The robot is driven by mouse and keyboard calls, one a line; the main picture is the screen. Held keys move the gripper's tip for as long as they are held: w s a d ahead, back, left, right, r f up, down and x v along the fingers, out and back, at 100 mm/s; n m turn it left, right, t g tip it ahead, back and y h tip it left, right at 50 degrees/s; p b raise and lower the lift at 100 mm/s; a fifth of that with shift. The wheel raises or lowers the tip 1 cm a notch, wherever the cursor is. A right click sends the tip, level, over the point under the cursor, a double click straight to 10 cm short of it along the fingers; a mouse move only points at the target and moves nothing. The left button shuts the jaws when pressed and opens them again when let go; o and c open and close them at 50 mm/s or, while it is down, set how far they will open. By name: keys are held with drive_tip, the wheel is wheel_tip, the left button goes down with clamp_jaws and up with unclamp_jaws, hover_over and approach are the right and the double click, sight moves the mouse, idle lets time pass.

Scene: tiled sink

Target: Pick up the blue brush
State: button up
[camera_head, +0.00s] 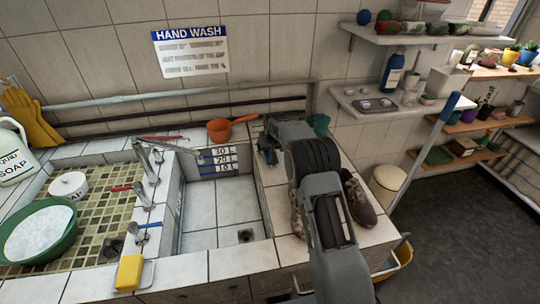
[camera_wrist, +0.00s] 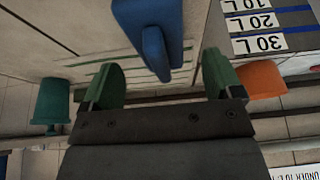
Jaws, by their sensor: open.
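The blue brush (camera_wrist: 146,15) shows in the wrist view at the top middle, with a narrower blue part reaching down toward the gap between my fingers. My gripper (camera_wrist: 163,68) is open, with one green finger on each side of that gap. I cannot tell how far the brush is from the fingers in depth. In the head view my gripper (camera_head: 268,142) is over the tiled ledge to the right of the sink basin. My arm hides much of the ledge there, and the brush is hard to make out.
An orange pot (camera_head: 219,130) stands behind the basin (camera_head: 215,205). A teal cup (camera_head: 321,124) is right of my gripper. Brown shoes (camera_head: 358,200) sit beside my arm. Shelves (camera_head: 372,102) hang at the right. A yellow sponge (camera_head: 130,271) lies front left.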

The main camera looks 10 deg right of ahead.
sight(270, 151)
drive_tip(key=shift+x, duration=1.6)
drive_tip(key=shift+c, duration=0.3)
drive_tip(key=shift+r, duration=0.1)
drive_tip(key=c, duration=1)
wheel_tip(270, 151, up, 28)
drive_tip(key=p, duration=0.5)
